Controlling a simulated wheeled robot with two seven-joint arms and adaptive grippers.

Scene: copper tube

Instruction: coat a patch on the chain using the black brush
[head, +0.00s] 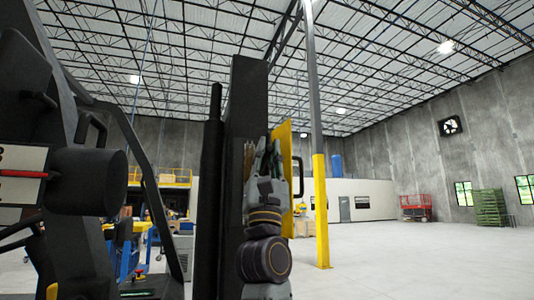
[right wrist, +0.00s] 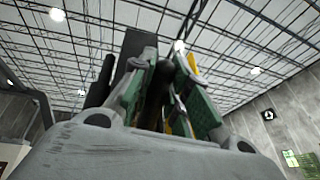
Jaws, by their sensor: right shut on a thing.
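My right gripper (head: 271,158) is raised in front of a tall dark mast (head: 247,90) in the head view. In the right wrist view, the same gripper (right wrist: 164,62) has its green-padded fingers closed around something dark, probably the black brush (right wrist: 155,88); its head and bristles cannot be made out. A narrow brownish strip (head: 249,160), possibly the chain, runs upright along the mast just left of the gripper fingers. I cannot tell whether the brush touches it. No coated patch can be made out. My left gripper is not in view.
A black cylinder (head: 214,150) stands upright left of the mast. A yellow plate (head: 283,145) is behind the gripper. A grey-and-yellow post (head: 320,200) stands to the right. Dark machine framing (head: 85,180) fills the left. Open floor (head: 420,260) lies to the right.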

